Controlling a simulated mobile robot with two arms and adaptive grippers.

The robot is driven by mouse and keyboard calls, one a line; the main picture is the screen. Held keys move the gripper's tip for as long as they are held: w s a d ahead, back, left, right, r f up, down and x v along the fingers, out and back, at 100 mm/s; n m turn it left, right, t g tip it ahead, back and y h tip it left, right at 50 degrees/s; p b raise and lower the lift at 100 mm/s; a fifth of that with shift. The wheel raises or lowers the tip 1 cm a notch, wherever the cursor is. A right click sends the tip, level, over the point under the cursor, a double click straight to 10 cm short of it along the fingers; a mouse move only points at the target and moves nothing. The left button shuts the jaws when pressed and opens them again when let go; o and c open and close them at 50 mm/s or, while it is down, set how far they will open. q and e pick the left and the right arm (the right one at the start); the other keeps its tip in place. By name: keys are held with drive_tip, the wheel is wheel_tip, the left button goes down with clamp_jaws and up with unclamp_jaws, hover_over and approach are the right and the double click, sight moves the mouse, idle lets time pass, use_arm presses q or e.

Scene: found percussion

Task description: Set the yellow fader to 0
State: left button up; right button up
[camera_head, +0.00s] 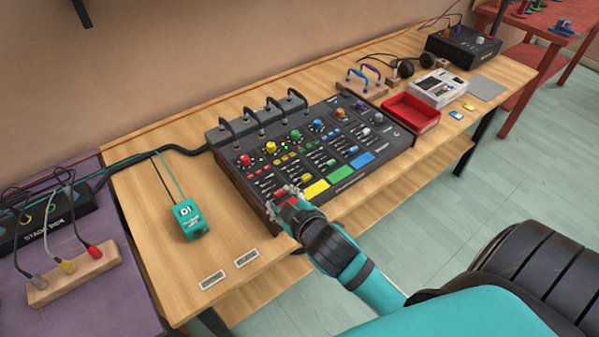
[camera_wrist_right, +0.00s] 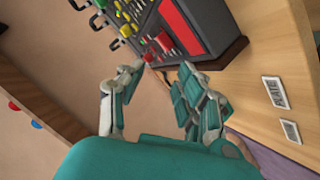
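The black mixer (camera_head: 236,178) lies on the wooden bench, with rows of coloured knobs and coloured pads. A yellow knob (camera_head: 271,148) and a yellow pad (camera_head: 316,188) mark one channel. The yellow fader cannot be picked out clearly among the small controls, so its setting cannot be read. My right gripper (camera_head: 285,195) is at the mixer's near left corner, in front of part of the red channel. In the right wrist view its fingers (camera_wrist_right: 157,75) are apart with nothing between them, and the mixer's red pad (camera_wrist_right: 182,25) is beyond them. My left gripper is not in view.
Arched handles (camera_head: 262,117) stand along the mixer's back edge. A teal pedal (camera_head: 190,218) is left of it. A red tray (camera_head: 411,112) and a white device (camera_head: 440,88) are to its right. The bench front left is clear except for two labels (camera_head: 212,280).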

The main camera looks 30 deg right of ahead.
drive_tip(key=w+a+r+n+t+y, duration=0.45)
drive_tip(key=r+n, duration=0.25)
drive_tip(key=r, duration=0.3)
drive_tip(key=w+a+r+n+t+y, duration=0.45)
drive_tip(key=r+n, duration=0.25)
drive_tip(key=r, duration=0.3)
drive_tip(key=s+a+r+n+g+y, duration=0.15)
drive_tip(key=a+n+g+y, duration=0.45)
drive_tip(key=n, duration=0.6)
drive_tip(key=s+a+r+n+g+y, duration=0.1)
drive_tip(key=s+a+n+g+y, duration=0.3)
drive_tip(key=n+g, duration=0.6)
drive_tip(key=n+g+h, duration=0.5)
drive_tip(key=n+h, duration=0.7)
drive_tip(key=h, duration=0.6)
hover_over(306, 176)
wheel_tip(306, 176, down, 9)
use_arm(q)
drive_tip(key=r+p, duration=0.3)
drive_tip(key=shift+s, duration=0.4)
use_arm(e)
wheel_tip(306, 176, down, 17)
drive_tip(key=shift+f, duration=0.1)
